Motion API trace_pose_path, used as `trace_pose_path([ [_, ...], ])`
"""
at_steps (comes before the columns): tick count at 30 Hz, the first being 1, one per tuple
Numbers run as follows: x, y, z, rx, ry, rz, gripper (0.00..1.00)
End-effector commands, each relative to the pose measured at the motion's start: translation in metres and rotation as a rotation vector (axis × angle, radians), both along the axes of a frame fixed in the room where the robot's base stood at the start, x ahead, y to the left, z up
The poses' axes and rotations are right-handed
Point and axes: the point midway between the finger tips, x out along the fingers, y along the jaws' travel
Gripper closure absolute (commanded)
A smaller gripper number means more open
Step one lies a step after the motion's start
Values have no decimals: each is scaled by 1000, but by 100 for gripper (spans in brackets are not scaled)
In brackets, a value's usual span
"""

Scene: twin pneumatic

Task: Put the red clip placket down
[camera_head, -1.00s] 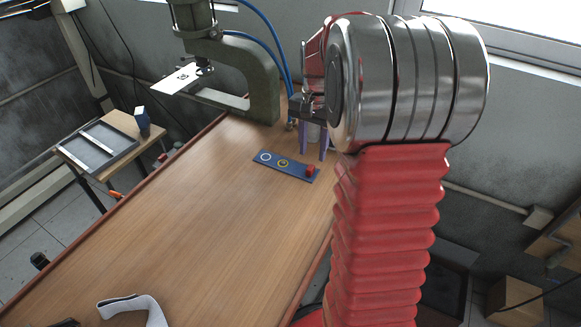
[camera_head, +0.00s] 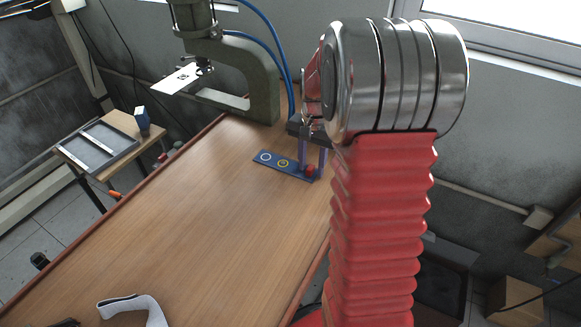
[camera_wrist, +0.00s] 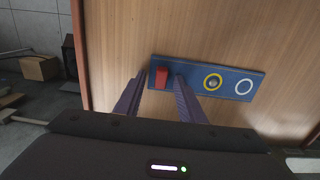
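The red clip placket (camera_head: 310,170) is a small red block at the right end of a blue panel (camera_head: 274,160) on the wooden table. In the wrist view it stands upright at the left end (camera_wrist: 162,77) of the panel (camera_wrist: 227,85). My gripper (camera_head: 313,158) is over this end, with its purple fingers pointing down. In the wrist view my gripper (camera_wrist: 159,76) is open, with one finger on each side of the red piece and visible gaps. I cannot tell exactly how far the fingertips are above the panel.
The panel also carries a yellow ring (camera_wrist: 212,82) and a white ring (camera_wrist: 244,87). A green-grey press (camera_head: 262,85) stands behind it, with blue hoses. A white strap (camera_head: 135,304) lies at the table's near end. The table's middle is clear.

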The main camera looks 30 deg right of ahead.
Motion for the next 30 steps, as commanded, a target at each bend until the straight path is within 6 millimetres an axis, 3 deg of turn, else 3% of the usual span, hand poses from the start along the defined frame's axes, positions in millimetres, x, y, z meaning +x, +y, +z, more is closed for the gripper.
trace_pose_path([
  [15,0,0,0,0,0,0,64],
  [30,0,0,0,0,0,0,99],
])
